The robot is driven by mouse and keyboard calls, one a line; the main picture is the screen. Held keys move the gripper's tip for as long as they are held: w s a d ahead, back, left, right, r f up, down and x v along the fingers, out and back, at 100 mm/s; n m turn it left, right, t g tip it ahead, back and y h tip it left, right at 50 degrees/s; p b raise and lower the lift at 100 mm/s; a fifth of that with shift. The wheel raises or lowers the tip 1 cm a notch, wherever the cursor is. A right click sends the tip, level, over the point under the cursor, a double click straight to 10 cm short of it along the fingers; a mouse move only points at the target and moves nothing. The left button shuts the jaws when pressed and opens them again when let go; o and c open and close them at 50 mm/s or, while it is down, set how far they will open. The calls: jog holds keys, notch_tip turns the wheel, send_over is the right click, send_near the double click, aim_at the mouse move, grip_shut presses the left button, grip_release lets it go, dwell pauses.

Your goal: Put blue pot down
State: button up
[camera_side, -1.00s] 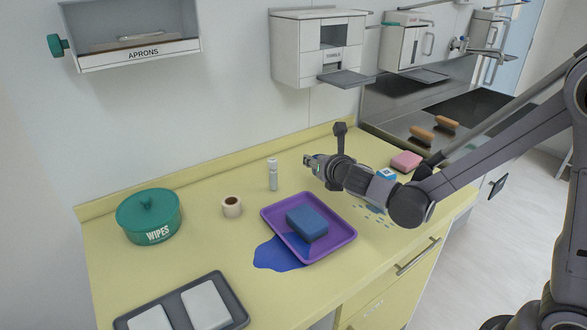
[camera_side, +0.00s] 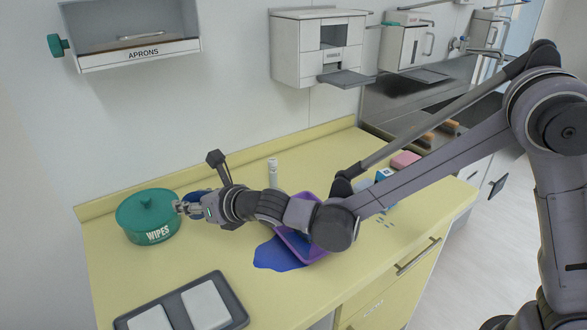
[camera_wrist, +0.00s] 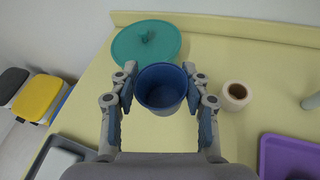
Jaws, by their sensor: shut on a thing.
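The blue pot (camera_wrist: 161,90) sits between the two fingers of my gripper (camera_wrist: 160,76) in the wrist view, its open top facing the camera. My gripper is shut on it, one finger on each side. In the side view my gripper (camera_side: 182,207) is at the right edge of the green wipes tub (camera_side: 148,217), and only a bit of the blue pot (camera_side: 198,195) shows behind the fingers. The gap between the pot's base and the counter is hidden.
A paper roll (camera_wrist: 236,95) stands right of the pot. The purple tray (camera_side: 312,198) is partly hidden by my arm, with a blue spill (camera_side: 276,257) beside it. A dark tray (camera_side: 238,305) with white pads is at the front. Bare yellow counter (camera_side: 205,255) lies between.

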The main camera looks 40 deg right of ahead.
send_over(167, 266)
notch_tip(167, 266, down, 6)
jog(key=shift+r, duration=0.1)
jog(key=shift+f, duration=2.05)
jog(key=o, duration=0.9)
jog(key=shift+f, duration=0.1)
